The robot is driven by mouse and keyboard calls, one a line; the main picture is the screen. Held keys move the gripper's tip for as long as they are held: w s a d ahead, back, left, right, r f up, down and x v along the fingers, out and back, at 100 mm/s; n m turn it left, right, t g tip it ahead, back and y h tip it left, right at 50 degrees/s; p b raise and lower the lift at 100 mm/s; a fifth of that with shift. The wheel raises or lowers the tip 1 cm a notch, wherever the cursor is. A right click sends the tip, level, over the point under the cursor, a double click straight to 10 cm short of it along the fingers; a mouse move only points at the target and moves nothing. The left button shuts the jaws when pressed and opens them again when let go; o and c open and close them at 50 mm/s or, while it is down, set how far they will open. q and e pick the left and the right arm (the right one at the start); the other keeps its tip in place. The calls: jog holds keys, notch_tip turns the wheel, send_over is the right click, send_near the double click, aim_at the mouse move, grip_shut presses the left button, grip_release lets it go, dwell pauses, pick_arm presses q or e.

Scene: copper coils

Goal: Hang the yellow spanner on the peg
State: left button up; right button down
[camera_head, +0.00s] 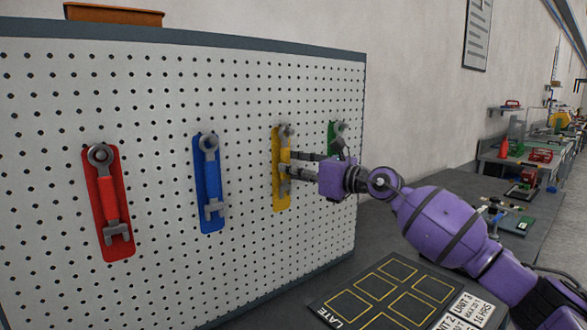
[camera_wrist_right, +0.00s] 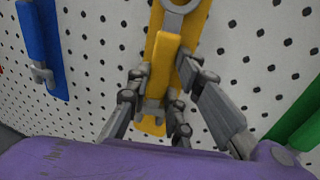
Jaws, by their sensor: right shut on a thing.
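The yellow spanner (camera_wrist_right: 167,60) has a grey ring end at its top and a grey open jaw at its bottom. It is upright in front of the yellow backing plate (camera_head: 281,200) on the pegboard. My right gripper (camera_head: 287,166) is shut on its handle from the right side. The spanner's grey ring (camera_head: 285,131) is near the top of the plate in the head view. The peg is not clearly visible, and I cannot tell whether the ring is around it. My left gripper is not in view.
A red spanner (camera_head: 109,198) and a blue spanner (camera_head: 208,180) hang on their plates to the left. A green plate (camera_head: 332,133) is just right, partly behind my gripper. A dark mat with yellow outlined squares (camera_head: 370,303) lies on the table below.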

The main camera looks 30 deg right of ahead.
jog(key=c, duration=1.5)
grip_release()
jog(key=v, duration=1.2)
